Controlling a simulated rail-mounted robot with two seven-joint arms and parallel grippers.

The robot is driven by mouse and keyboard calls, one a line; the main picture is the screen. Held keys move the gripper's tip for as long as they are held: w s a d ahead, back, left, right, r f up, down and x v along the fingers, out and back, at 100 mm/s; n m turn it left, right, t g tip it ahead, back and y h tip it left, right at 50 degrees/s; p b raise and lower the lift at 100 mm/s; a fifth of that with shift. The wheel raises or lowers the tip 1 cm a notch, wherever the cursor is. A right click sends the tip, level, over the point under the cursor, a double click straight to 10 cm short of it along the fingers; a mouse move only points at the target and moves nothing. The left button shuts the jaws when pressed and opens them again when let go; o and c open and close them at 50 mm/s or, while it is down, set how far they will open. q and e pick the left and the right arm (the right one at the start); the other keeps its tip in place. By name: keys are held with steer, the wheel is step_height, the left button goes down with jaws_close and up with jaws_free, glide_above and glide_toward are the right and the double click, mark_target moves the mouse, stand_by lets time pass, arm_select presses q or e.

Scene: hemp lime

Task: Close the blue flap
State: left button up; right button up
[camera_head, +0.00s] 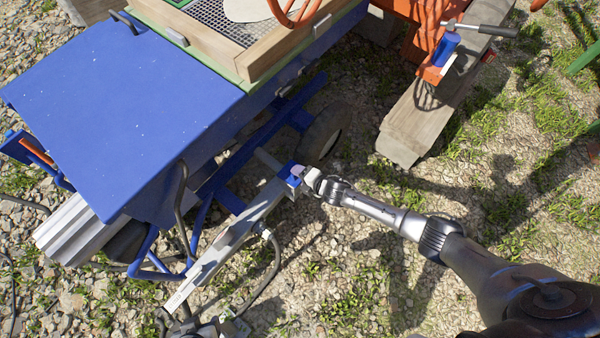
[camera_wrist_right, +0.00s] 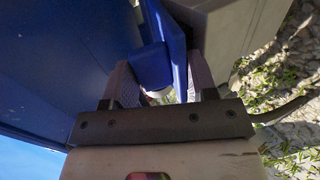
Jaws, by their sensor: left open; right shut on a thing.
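A small blue flap (camera_head: 291,173) sits at the upper end of a long grey beam (camera_head: 226,240) beside the blue machine. My right gripper (camera_head: 309,179) reaches it from the right and is shut on it. In the right wrist view the blue flap (camera_wrist_right: 179,48) shows as a thin plate with a rounded blue part, between my two fingers (camera_wrist_right: 165,85). The grey beam is close beside it there. My left gripper (camera_head: 177,314) is at the bottom edge of the head view, near the lower end of the beam, open and partly cut off.
A large blue panel (camera_head: 120,100) covers the machine on the left. A wood-framed mesh tray (camera_head: 262,58) is at the top. A wooden beam (camera_head: 415,122) and orange machinery (camera_head: 410,35) stand at upper right. Black hoses lie near the grey beam. Gravel and grass are open at right.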

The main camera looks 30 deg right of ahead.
steer(key=shift+o, duration=0.2)
steer(key=shift+s+d+f, duration=0.25)
steer(key=shift+s+f, duration=0.2)
steer(key=shift+f, duration=0.3)
steer(key=o, duration=0.9)
steer(key=shift+o, duration=0.2)
steer(key=shift+s, duration=0.15)
steer(key=shift+r, duration=0.15)
steer(key=p+v, duration=0.7)
steer(key=v, duration=0.6)
steer(key=shift+s+r, duration=0.2)
steer(key=shift+s, duration=0.1)
steer(key=shift+d, duration=0.1)
